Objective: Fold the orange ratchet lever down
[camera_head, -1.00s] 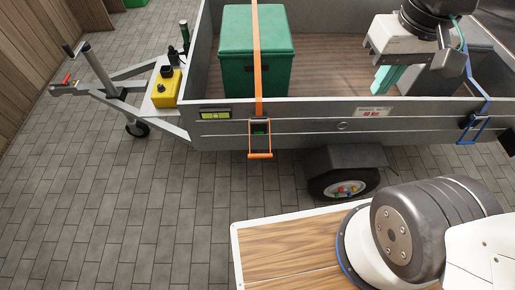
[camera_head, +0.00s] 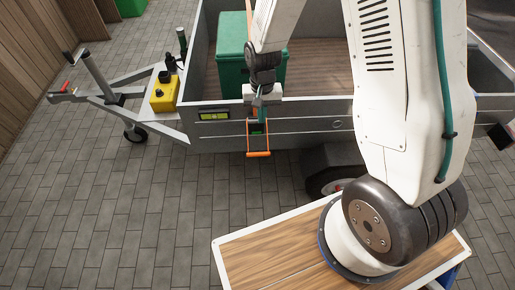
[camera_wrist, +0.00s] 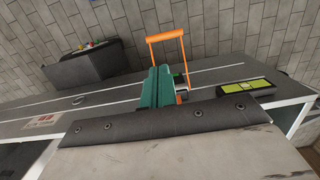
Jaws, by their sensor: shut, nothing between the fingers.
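The orange ratchet lever (camera_head: 258,154) hangs on the outer side wall of the grey trailer (camera_head: 300,128), below the rim, its handle end sticking out and down. In the wrist view the lever (camera_wrist: 166,37) appears as an orange U-shaped frame. My gripper (camera_head: 258,116) is over the ratchet's upper part, in front of the wall. In the wrist view the green fingers of my gripper (camera_wrist: 161,78) are shut and empty, beside the lever's arms. I cannot tell whether they touch it. The ratchet body is mostly hidden behind the fingers.
A green box (camera_head: 231,57) stands inside the trailer behind my arm. A yellow box (camera_head: 165,92) sits on the drawbar at left. A yellow-green label (camera_head: 214,115) is left of the ratchet. A wheel under a dark fender (camera_head: 330,165) is to the right. Open paving lies below.

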